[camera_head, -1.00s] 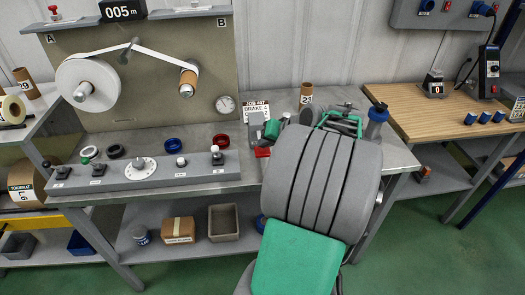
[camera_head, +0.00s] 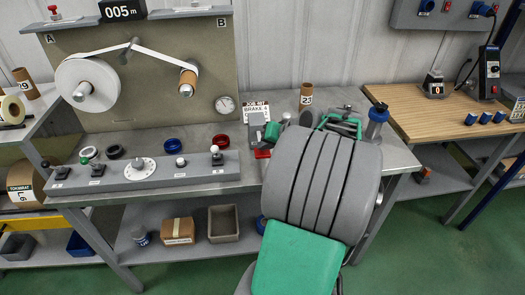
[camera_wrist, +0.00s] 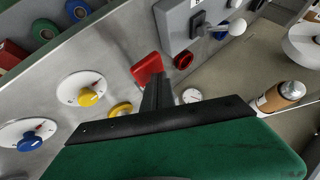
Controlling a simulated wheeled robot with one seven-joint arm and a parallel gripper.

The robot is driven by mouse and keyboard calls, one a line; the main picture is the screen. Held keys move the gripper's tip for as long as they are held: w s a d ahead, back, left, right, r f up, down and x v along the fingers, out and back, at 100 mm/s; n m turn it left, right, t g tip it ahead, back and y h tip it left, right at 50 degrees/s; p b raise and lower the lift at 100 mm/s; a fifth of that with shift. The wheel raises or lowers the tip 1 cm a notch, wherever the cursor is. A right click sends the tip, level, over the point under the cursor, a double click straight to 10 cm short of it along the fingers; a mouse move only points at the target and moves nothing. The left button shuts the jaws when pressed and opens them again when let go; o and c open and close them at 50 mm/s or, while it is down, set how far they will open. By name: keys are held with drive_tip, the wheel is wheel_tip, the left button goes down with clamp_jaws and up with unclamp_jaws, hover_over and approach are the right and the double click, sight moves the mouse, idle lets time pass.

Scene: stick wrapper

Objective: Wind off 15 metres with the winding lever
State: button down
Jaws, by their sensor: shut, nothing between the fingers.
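A counter (camera_head: 122,9) above the winding board reads 005 m. White tape runs from the big roll (camera_head: 88,86) on side A over a peg to the small brown core (camera_head: 188,80) on side B. A grey console (camera_head: 150,178) in front carries several levers and a white dial; a lever with a white knob (camera_head: 217,152) stands at its right end. I cannot tell which lever is the winding lever. In the wrist view my gripper (camera_wrist: 157,85) is shut and empty, with a red part (camera_wrist: 147,68) just beyond its fingers.
A card (camera_head: 257,112) reading BRAKE 4 and a brown core (camera_head: 306,93) stand at the bench's right. Blue and red rings lie behind the console. In the wrist view, a yellow-knob dial (camera_wrist: 86,92) and a blue-knob dial (camera_wrist: 29,140) sit left of the fingers.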

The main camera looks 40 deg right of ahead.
sight(264, 153)
drive_tip(key=shift+f+b, duration=0.85)
drive_tip(key=shift+f, duration=0.7)
idle(0.8)
drive_tip(key=shift+r, duration=0.1)
idle(0.4)
drive_tip(key=shift+r+p, duration=1.7)
drive_tip(key=shift+r, duration=0.5)
drive_tip(key=shift+r, duration=0.1)
wheel_tip(264, 153, up, 5)
drive_tip(key=p, duration=0.4)
idle(1.1)
